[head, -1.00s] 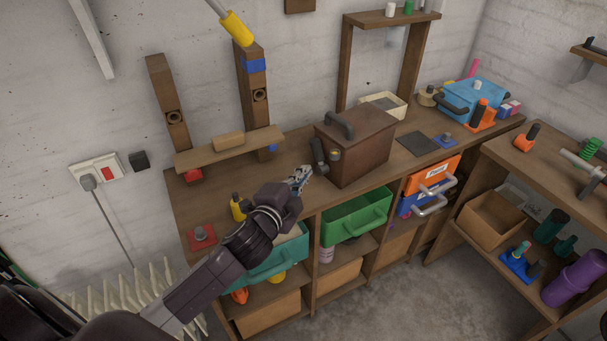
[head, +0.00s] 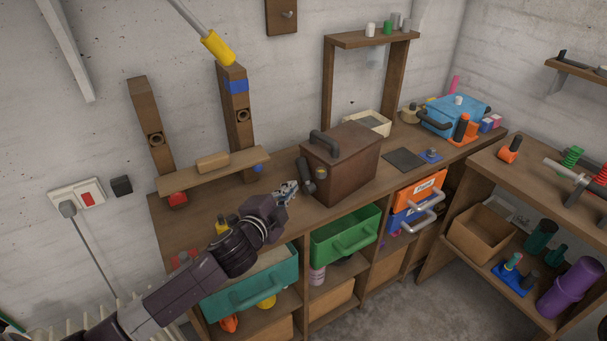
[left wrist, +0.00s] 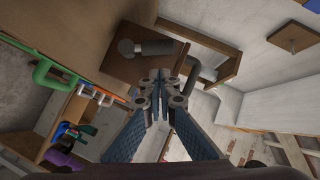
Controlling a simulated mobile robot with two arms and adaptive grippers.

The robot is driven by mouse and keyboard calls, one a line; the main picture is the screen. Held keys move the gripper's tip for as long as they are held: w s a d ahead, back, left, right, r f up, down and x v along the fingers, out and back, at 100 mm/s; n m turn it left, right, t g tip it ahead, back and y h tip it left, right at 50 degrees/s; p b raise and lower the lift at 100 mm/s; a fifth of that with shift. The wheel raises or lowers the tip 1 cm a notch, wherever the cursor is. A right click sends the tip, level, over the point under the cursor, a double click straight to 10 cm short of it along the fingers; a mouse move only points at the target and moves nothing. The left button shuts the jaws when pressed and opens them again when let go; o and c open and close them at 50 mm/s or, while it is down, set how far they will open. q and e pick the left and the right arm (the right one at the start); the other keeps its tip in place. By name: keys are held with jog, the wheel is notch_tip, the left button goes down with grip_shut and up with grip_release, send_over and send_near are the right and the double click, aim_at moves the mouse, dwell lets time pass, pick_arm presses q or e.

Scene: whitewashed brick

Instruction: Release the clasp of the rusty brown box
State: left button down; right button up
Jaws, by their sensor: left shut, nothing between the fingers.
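The rusty brown box (head: 345,167) stands upright on the workbench, its lid down and a dark arched handle on top. Its clasp (head: 306,170), a dark grey cylinder, is on the end facing my left gripper, with a round knob beside it. In the left wrist view the clasp (left wrist: 155,47) lies across the box's brown face (left wrist: 120,70), just beyond the fingertips. My left gripper (head: 290,189) is shut and empty, a little in front and to the left of the clasp. I cannot tell whether it touches. My right gripper is out of view.
A green drawer (head: 345,236) and a teal drawer (head: 250,285) stick out below the bench top. A plank shelf (head: 212,171) stands left of the box. A cream tray (head: 372,123) is behind it, and a dark flat plate (head: 404,159) lies to its right.

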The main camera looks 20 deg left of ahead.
aim_at(301, 167)
pick_arm(q)
jog(key=p+x, duration=0.1)
jog(key=x, duration=0.8)
jog(key=shift+w+p, duration=0.35)
jog(key=shift+w, duration=0.05)
jog(key=shift+a, duration=0.1)
jog(key=shift+w+a, duration=0.25)
jog(key=shift+a, duration=0.2)
jog(key=shift+w+a, duration=0.2)
jog(key=shift+a, duration=0.2)
jog(key=shift+w+a+f, duration=0.15)
jog(key=shift+w+a, duration=0.1)
jog(key=shift+a, duration=0.2)
jog(key=shift+w+a+f, duration=0.2)
jog(key=shift+a, duration=0.25)
dwell(0.4)
